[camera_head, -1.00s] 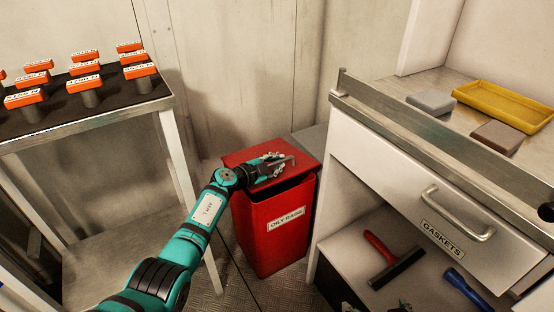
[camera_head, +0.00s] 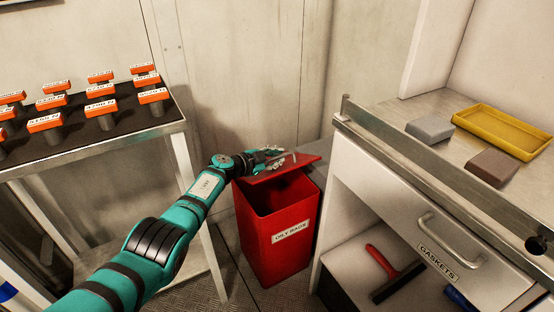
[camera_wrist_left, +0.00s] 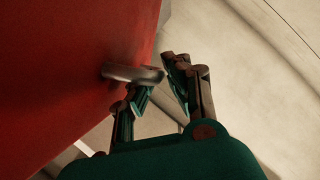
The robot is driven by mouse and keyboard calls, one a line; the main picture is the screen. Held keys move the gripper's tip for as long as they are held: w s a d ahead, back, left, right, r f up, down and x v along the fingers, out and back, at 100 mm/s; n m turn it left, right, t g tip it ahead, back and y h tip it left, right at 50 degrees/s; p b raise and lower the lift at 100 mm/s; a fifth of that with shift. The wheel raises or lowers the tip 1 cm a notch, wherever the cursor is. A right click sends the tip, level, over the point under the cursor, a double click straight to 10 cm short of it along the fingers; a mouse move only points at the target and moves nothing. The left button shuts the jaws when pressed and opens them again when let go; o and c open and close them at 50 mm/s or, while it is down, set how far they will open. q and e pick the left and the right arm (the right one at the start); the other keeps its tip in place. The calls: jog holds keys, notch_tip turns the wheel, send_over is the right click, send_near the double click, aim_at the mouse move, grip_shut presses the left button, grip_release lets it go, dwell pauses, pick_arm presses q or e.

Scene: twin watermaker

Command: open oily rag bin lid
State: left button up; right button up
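The red oily rag bin (camera_head: 275,235) stands on the floor between the shelf stand and the cabinet, with a white label on its front. Its red lid (camera_head: 297,168) is tilted up at the back, and the dark inside of the bin shows. My left gripper (camera_head: 270,157) is at the lid's metal handle (camera_head: 288,160). In the left wrist view the red lid surface (camera_wrist_left: 60,75) fills the left side. The grey handle (camera_wrist_left: 132,73) reaches beside one finger of my left gripper (camera_wrist_left: 160,80); the fingers stand apart with a gap between them. My right gripper is not in view.
The stand (camera_head: 180,128) with several orange-topped stamps is at left. At right, the white cabinet has a gaskets drawer (camera_head: 420,205) and a rail (camera_head: 440,155). A yellow tray (camera_head: 503,132) and two blocks lie on its counter. A red-handled scraper (camera_head: 385,268) lies on the lower shelf.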

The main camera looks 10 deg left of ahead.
pick_arm(q)
jog(key=o, duration=0.3)
jog(key=shift+a, duration=0.1)
jog(key=shift+o, duration=0.2)
jog(key=shift+w+a+r, duration=0.1)
jog(key=shift+a+r, duration=0.05)
jog(key=shift+r, duration=0.35)
notch_tip(320, 180, up, 9)
jog(key=shift+d, duration=0.2)
